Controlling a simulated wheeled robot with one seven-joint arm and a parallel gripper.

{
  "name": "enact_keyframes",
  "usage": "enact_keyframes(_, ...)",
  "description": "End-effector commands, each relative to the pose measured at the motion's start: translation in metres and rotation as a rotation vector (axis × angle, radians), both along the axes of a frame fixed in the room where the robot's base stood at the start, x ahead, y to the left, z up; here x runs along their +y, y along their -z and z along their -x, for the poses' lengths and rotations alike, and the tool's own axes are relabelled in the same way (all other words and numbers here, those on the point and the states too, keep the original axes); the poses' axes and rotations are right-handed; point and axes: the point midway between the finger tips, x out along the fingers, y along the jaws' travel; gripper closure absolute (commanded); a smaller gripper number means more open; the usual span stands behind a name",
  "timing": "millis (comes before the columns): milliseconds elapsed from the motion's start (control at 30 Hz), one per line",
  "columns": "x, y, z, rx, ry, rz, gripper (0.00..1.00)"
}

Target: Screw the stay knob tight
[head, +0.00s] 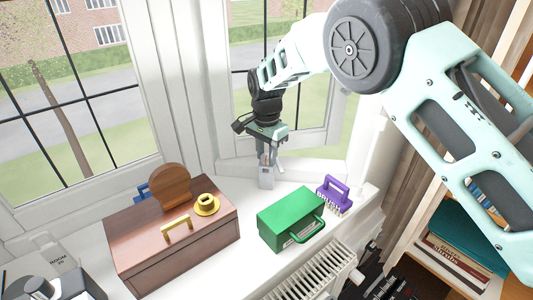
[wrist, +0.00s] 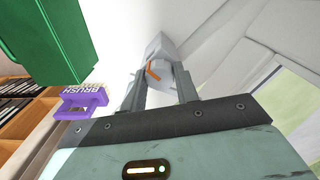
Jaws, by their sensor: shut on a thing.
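My gripper (head: 266,158) points down at the foot of the right-hand window, above the white sill. In the wrist view its two fingers (wrist: 163,72) are closed around a pale grey piece (wrist: 160,45) with an orange mark on it. This piece is at the place of the stay knob, but its knob shape is mostly hidden by the fingers. In the head view a small grey block (head: 267,179) shows just under the fingertips, at the sill by the window frame. I cannot tell how tight the knob sits.
A green box (head: 283,218) with a handle stands just right of my gripper, and a purple brush (head: 333,194) beyond it. A brown wooden case (head: 140,238) with a yellow handle stands to the left. Window frames close in behind; a radiator (head: 310,278) is below the sill.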

Motion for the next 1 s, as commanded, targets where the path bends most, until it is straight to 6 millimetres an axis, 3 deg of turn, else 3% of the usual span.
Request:
enact_keyframes(400,0.0,-0.003,-0.002,-0.007,0.008,-0.003,0.93)
enact_keyframes(433,0.0,-0.003,-0.002,-0.007,0.008,-0.003,0.61)
enact_keyframes(500,0.0,-0.003,-0.002,-0.006,0.008,-0.002,0.48)
enact_keyframes(833,0.0,-0.004,-0.001,-0.003,0.006,-0.001,0.48)
enact_keyframes(1000,0.0,-0.024,-0.002,-0.006,0.006,-0.004,0.48)
